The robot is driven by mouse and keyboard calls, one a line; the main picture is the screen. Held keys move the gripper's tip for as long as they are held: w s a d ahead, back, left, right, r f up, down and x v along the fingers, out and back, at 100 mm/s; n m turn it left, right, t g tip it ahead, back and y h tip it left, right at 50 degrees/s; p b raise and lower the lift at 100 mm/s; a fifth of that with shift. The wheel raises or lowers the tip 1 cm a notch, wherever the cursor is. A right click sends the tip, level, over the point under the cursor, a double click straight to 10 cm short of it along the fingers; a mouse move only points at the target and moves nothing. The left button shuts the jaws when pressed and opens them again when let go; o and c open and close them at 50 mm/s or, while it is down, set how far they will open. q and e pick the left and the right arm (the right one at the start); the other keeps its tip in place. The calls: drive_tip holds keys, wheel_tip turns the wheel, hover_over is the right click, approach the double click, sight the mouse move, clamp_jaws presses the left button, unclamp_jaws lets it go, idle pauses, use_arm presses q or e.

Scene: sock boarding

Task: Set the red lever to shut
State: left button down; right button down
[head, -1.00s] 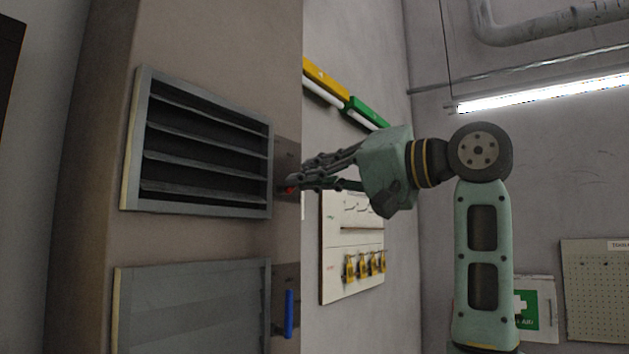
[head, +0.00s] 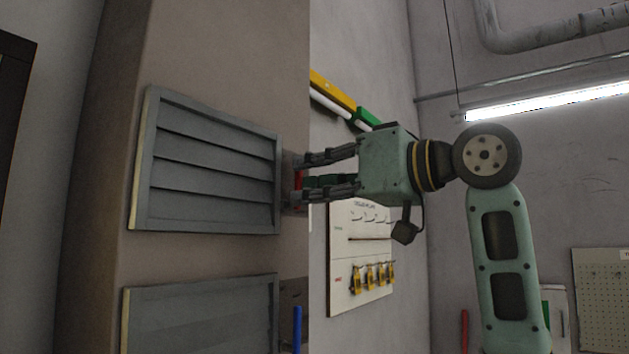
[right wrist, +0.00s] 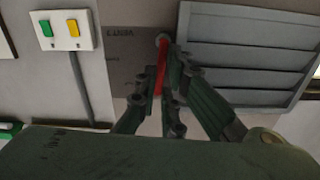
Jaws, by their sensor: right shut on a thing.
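The red lever (head: 299,177) is on a plate at the right edge of the upper louvered vent (head: 205,165). My right gripper (head: 303,176) is shut on the red lever, reaching in from the right. In the right wrist view, the red lever (right wrist: 161,58) runs down from its round pivot between my right gripper's fingers (right wrist: 159,84). The upper vent's slats lie nearly flat, with no wide dark gaps between them. The fingers partly hide the lever. My left gripper is not in view.
A lower vent (head: 200,318) with a blue lever (head: 297,330) sits below. A board with yellow padlocks (head: 360,255) hangs behind my right gripper. A switch box with green and yellow buttons (right wrist: 61,30) shows in the right wrist view.

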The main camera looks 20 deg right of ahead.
drive_tip(key=shift+a+n, duration=0.15)
drive_tip(key=shift+n, duration=0.45)
drive_tip(key=c, duration=1.9)
unclamp_jaws()
drive_tip(key=shift+o, duration=0.2)
drive_tip(key=v, duration=1.2)
drive_tip(key=shift+f, duration=0.1)
